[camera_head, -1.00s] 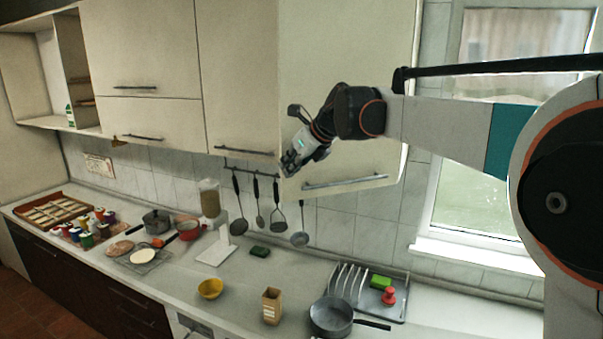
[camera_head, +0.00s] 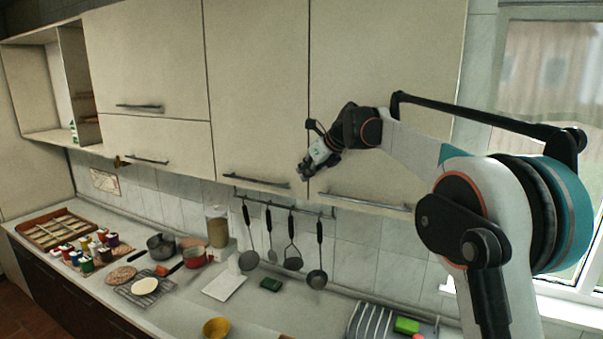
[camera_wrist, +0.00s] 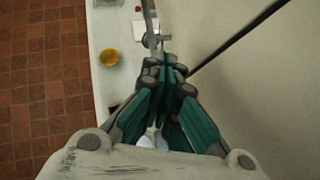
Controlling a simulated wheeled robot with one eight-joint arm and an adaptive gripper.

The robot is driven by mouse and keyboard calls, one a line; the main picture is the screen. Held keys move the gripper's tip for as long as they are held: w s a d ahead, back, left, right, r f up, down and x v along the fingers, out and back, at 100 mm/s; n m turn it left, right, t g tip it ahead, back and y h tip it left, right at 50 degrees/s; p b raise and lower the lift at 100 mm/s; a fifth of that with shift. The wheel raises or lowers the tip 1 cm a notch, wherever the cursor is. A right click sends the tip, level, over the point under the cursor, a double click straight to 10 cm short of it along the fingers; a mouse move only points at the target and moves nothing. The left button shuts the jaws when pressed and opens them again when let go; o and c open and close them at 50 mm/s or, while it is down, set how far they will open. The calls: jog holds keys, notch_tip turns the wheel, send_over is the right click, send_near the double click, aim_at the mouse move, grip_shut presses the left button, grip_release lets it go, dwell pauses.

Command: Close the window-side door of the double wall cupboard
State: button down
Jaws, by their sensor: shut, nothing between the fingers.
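The double wall cupboard hangs at the upper middle of the head view. Its window-side door (camera_head: 400,70) is the right one, with a long bar handle (camera_head: 365,202) near its bottom edge. It looks flush, or nearly so, with the left door (camera_head: 258,80), with a thin dark seam between them. My gripper (camera_head: 305,172) is shut and empty, in front of the doors near the lower end of the seam. In the wrist view the fingers (camera_wrist: 165,68) are together beside the pale door front. Whether they touch it, I cannot tell.
The left door's handle (camera_head: 257,181) is just left of my gripper. Below hang several utensils on a rail (camera_head: 275,203). The counter holds a yellow bowl (camera_head: 216,328), a dish rack (camera_head: 372,322) and pots. The window (camera_head: 540,80) is at the right.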

jog(key=shift+w+d, duration=0.2)
jog(key=shift+w, duration=0.25)
jog(key=shift+w+d, duration=0.2)
jog(key=shift+w, duration=0.25)
jog(key=shift+s, duration=0.1)
